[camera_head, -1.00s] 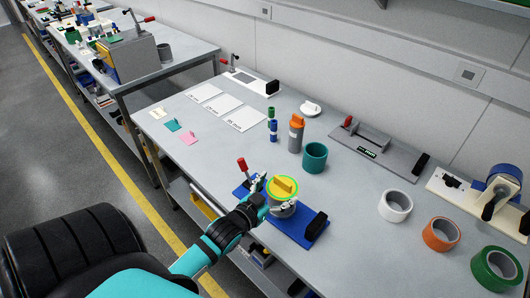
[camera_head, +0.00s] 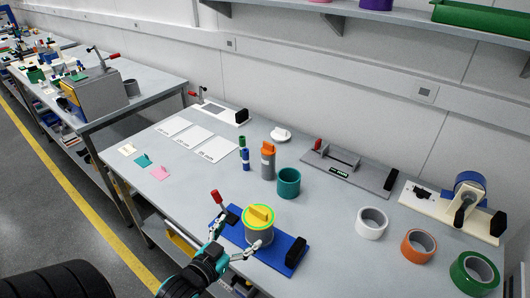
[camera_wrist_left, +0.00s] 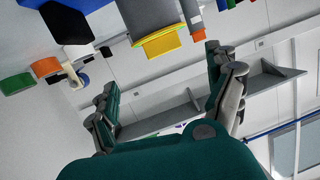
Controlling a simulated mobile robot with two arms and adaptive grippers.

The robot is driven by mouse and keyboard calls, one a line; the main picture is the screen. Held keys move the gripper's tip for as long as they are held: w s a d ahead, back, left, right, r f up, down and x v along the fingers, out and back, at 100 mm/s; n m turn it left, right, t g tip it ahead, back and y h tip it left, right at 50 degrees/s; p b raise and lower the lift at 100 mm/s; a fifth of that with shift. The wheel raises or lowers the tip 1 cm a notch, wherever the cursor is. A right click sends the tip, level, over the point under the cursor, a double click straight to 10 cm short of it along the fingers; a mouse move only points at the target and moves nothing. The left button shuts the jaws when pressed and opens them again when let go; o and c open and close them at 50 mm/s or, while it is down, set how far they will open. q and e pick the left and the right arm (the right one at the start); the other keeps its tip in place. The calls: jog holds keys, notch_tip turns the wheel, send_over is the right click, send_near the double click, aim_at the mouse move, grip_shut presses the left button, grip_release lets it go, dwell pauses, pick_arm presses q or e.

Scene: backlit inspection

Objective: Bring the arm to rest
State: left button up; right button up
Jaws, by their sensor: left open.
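My left gripper (camera_head: 234,243) is open and empty in the head view, in front of a grey canister (camera_head: 259,235) with a yellow-green lid and a raised yellow handle (camera_head: 260,213). One fingertip is close to the canister's lower side; I cannot tell whether they touch. The canister stands upright on a blue fixture (camera_head: 285,250) with a red-tipped lever (camera_head: 217,199) and a black block (camera_head: 296,251). In the left wrist view my open fingers (camera_wrist_left: 165,90) have nothing between them, and the yellow lid (camera_wrist_left: 161,45) shows beyond them. My right gripper is out of view.
A teal cup (camera_head: 289,183), an orange-topped grey cylinder (camera_head: 267,163) and small green and blue cylinders stand behind the canister. White (camera_head: 371,222), orange (camera_head: 418,246) and green (camera_head: 474,273) tape rolls lie to the right. A wall shelf (camera_head: 400,22) hangs above.

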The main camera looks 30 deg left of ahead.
pick_arm(q)
jog(key=s+d+f+m+g+h, duration=0.1)
jog(key=s+d+f+g, duration=0.2)
jog(key=s+d+g, duration=0.35)
jog(key=s+d+f+g, duration=0.3)
jog(key=s+d+g, duration=0.2)
jog(key=s, duration=0.2)
jog(key=s+f+g+b, duration=0.1)
jog(key=s+f+g, duration=0.15)
jog(key=f, duration=2.65)
jog(key=s+a+f, duration=0.3)
jog(key=s+f, duration=1.2)
jog(key=s, duration=0.1)
jog(key=shift+s+a+m+b, duration=0.2)
jog(key=shift+s+m+b, duration=0.1)
jog(key=shift+m+b, duration=0.1)
